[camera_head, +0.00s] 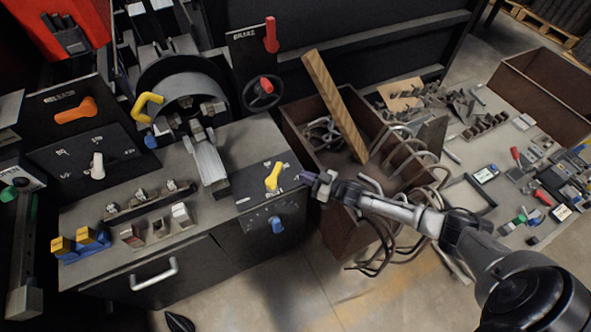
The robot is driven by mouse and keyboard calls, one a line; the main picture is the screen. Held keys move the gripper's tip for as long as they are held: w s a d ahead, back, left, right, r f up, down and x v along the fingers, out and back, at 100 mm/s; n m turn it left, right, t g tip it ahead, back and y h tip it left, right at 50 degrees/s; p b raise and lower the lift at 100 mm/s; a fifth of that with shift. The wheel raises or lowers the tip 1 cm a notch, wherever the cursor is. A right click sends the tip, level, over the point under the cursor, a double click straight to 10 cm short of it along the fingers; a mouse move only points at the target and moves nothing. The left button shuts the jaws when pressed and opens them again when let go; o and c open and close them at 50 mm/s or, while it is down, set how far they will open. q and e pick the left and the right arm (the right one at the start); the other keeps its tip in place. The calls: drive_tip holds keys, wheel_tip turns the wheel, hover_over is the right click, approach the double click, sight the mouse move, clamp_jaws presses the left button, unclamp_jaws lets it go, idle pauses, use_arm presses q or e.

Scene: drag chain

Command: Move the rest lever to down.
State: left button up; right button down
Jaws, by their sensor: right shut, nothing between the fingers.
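A yellow lever (272,177) stands on a dark plate at the right end of the workbench, tilted up to the right. I cannot read its label, so I cannot tell if it is the rest lever. My right gripper (306,178) is shut and empty just right of this lever, with a small gap between them. My right arm comes in from the lower right. An orange lever (75,112) lies nearly level on a labelled panel at the left. A red lever (271,36) points up on the panel marked BRAKE. My left gripper does not show.
A yellow handle (147,106) is beside the round machine. A blue knob (277,225) sits on the bench front below the yellow lever. A brown crate (297,122) with a wooden plank and hoses stands behind my right gripper. A tool table (460,140) is at the right.

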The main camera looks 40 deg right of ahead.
drive_tip(key=p+v, duration=0.1)
drive_tip(key=v, duration=0.5)
drive_tip(key=n+y+b, duration=0.1)
drive_tip(key=b, duration=1.6)
approach(280, 171)
drive_tip(key=shift+g, duration=0.3)
drive_tip(key=x, duration=0.5)
drive_tip(key=shift+w, duration=0.1)
drive_tip(key=shift+x, duration=0.9)
drive_tip(key=shift+w+a+r, duration=0.1)
drive_tip(key=shift+w, duration=0.05)
